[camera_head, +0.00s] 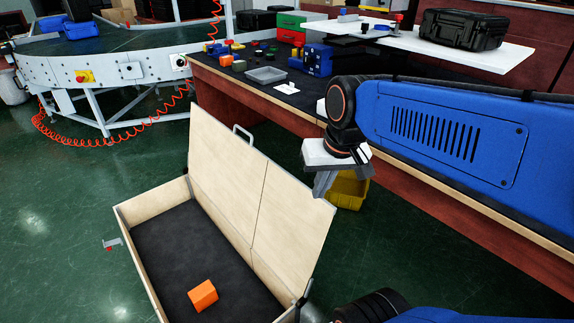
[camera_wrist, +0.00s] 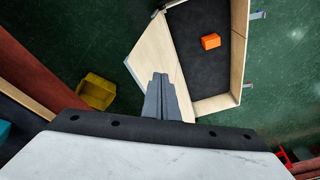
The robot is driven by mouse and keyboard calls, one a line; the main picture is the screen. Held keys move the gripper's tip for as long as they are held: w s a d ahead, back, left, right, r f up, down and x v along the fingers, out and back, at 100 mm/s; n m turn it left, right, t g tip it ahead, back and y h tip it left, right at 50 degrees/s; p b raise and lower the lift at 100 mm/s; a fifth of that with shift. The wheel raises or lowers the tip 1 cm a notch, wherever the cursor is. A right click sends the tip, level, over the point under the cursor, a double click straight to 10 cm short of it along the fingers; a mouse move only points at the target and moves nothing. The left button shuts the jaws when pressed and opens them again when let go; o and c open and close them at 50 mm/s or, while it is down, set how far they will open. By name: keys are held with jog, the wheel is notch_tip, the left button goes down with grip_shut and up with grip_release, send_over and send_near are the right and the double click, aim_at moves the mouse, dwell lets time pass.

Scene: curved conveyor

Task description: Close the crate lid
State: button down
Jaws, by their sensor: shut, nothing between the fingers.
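The wooden crate (camera_head: 130,219) stands on the floor, with a dark lining and an orange block (camera_head: 203,296) inside. Its lid (camera_head: 255,190) is open, tilted up along the side nearer the workbench, with a metal handle (camera_head: 243,133) on its upper edge. My gripper (camera_head: 322,190) is shut and empty, at the right of the lid on its outer side. In the wrist view my gripper's fingers (camera_wrist: 161,82) point towards the lid (camera_wrist: 155,55), and the orange block (camera_wrist: 211,41) shows in the crate (camera_wrist: 237,50). I cannot tell whether the fingers touch the lid.
A workbench (camera_head: 222,75) with a grey tray (camera_head: 266,75) and small parts runs behind the lid. A yellow bin (camera_head: 348,190) stands on the floor under it. The curved conveyor (camera_head: 110,68) is at the back left. The green floor left of the crate is mostly clear.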

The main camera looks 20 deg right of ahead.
jog(key=w+d+f+m+g+y, duration=0.2)
jog(key=w+d+m, duration=0.2)
jog(key=w, duration=0.5)
jog(key=w+d+f+m+g+y, duration=0.1)
jog(key=w+d+m, duration=0.3)
jog(key=w, duration=0.4)
jog(key=w+d+f+m+g+y, duration=0.2)
jog(key=w+d+m, duration=0.25)
jog(key=w, duration=0.45)
jog(key=s+a+f, duration=0.2)
jog(key=a+f, duration=0.5)
jog(key=a, duration=0.1)
jog(key=shift+s+f, duration=0.2)
jog(key=shift+s, duration=0.2)
jog(key=shift+a+n, duration=0.2)
jog(key=shift+n, duration=0.05)
